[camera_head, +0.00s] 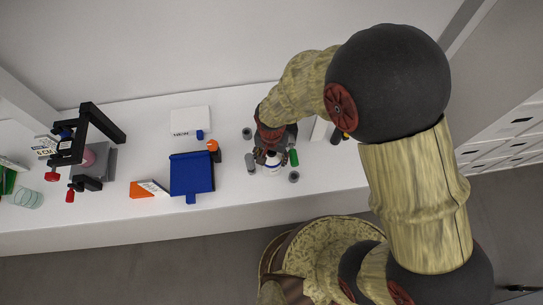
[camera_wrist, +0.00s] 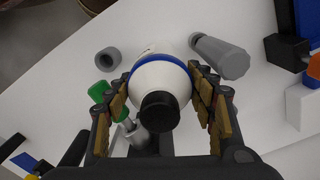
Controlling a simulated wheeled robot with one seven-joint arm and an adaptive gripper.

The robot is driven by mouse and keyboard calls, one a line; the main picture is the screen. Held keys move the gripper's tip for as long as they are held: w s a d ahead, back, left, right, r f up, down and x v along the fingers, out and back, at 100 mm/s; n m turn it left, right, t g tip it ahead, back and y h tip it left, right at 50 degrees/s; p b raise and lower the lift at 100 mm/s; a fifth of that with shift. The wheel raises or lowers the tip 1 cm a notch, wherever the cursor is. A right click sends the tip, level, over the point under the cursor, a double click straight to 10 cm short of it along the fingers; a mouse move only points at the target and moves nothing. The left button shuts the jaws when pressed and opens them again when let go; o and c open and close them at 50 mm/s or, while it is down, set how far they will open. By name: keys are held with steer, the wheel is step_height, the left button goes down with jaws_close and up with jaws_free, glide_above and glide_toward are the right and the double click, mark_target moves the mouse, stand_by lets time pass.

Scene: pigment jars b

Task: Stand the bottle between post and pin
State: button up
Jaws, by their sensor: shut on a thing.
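The bottle is white with a blue band (camera_wrist: 160,75) and a black cap (camera_wrist: 160,112). It sits between the two fingers of my gripper (camera_wrist: 160,92), which is shut on it. In the head view my gripper (camera_head: 268,155) is over the bottle (camera_head: 272,169), mostly hiding it. A grey post-like piece (camera_wrist: 220,55) stands close by the bottle on the right in the wrist view; it also shows in the head view (camera_head: 251,162). A short grey cylinder with a dark top (camera_wrist: 108,60) is on the other side, also in the head view (camera_head: 294,176). I cannot tell which is the pin.
A green piece (camera_head: 293,157) is right of the bottle, close to my gripper. Another grey cylinder (camera_head: 247,133) stands farther back. The table front edge is close.

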steer(key=shift+f, duration=0.3)
steer(key=o, duration=1.3)
steer(key=shift+o, duration=0.2)
steer(key=shift+r, duration=0.15)
steer(key=shift+r+p, duration=2.9)
steer(key=shift+r, duration=1.5)
